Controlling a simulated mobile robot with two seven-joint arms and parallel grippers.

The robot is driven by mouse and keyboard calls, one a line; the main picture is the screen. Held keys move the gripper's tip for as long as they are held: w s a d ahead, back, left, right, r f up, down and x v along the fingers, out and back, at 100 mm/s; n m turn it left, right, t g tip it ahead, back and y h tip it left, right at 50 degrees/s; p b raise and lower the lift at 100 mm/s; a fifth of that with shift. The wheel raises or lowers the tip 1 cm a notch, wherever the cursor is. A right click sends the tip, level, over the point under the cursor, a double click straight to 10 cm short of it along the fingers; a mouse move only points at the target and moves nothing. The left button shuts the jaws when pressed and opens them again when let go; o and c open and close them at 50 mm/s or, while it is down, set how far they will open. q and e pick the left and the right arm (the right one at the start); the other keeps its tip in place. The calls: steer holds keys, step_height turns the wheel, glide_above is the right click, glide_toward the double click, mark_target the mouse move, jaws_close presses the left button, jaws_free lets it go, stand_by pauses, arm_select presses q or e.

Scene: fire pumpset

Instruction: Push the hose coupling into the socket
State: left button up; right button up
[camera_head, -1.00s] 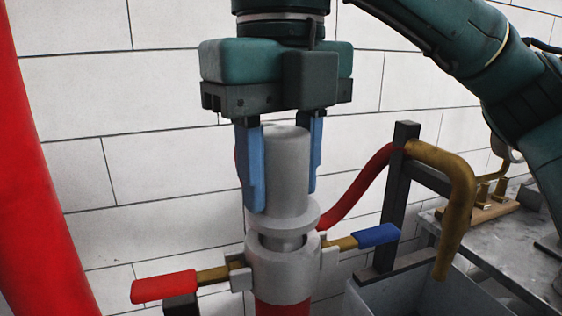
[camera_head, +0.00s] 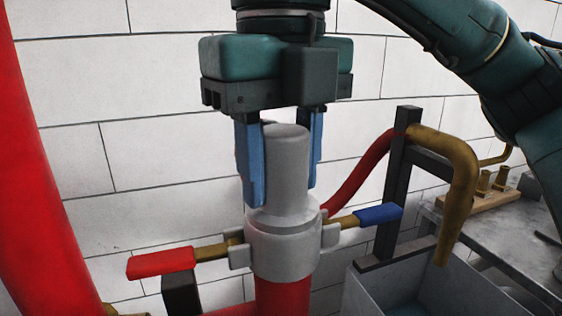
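The hose coupling (camera_head: 288,165) is a grey upright cylinder with a wider collar at its base. It stands in the grey socket (camera_head: 283,250), which sits on top of a red pipe (camera_head: 282,296). The collar meets the socket's rim, and no gap shows between them. My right gripper (camera_head: 284,195) points down from above. Its two blue fingers lie on either side of the coupling, shut on it. The fingertips are just above the socket. The coupling's far side is hidden. My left gripper is not in view.
A red-handled lever (camera_head: 161,263) and a blue-handled lever (camera_head: 378,214) stick out from the socket's sides. At right are a dark post (camera_head: 396,185), a brass curved pipe (camera_head: 460,185), a grey bin (camera_head: 440,285) and a worktop (camera_head: 505,240). A large red pipe (camera_head: 40,190) rises at left.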

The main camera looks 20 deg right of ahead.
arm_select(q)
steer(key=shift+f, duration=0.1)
arm_select(e)
steer(key=o, duration=0.5)
step_height(320, 180, up, 13)
steer(key=p, duration=0.5)
steer(key=shift+f, duration=0.15)
steer(key=shift+r+p, duration=0.3)
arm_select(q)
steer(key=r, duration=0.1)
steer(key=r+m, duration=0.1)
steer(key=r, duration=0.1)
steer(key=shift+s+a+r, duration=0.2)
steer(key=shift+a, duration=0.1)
